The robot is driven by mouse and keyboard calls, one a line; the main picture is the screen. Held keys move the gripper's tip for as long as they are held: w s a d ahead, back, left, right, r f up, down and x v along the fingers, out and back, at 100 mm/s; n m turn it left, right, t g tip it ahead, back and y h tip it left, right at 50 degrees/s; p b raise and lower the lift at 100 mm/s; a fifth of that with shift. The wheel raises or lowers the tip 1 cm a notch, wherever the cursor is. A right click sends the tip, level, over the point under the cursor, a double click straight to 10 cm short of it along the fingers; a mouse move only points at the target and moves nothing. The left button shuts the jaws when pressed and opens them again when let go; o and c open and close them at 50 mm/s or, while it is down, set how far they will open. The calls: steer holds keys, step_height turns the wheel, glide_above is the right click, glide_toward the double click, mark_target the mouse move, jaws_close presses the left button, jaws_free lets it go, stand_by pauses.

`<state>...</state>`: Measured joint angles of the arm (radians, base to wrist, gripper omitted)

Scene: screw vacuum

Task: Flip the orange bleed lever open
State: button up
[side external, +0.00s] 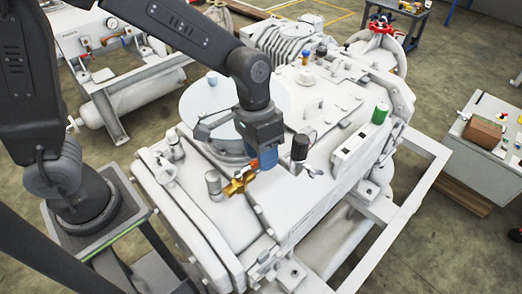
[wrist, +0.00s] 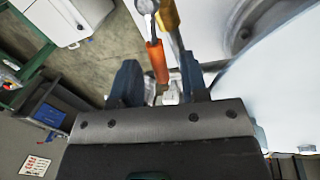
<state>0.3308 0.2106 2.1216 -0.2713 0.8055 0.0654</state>
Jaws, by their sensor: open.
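The orange bleed lever (wrist: 157,62) shows in the wrist view. It hangs from a grey pivot end at the top of the picture, beside a brass valve part (wrist: 169,16). My gripper (wrist: 160,70) is open, with one blue finger on each side of the lever's lower end. I cannot tell whether either finger touches it. In the side external view my gripper (side external: 265,158) is just above and right of the brass valve (side external: 240,183) on the white machine (side external: 215,235).
A black-topped fitting (side external: 300,147) stands close to the right of my gripper. A grey-capped post (side external: 213,183) stands left of the valve. A large pale round disc (side external: 285,100) lies behind my gripper. A green cylinder (side external: 380,113) stands farther right.

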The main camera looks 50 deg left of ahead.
steer(key=shift+c, duration=0.4)
jaws_close()
steer(key=shift+a+n, duration=0.3)
steer(key=shift+n, duration=0.3)
steer(key=shift+o, duration=0.4)
jaws_free()
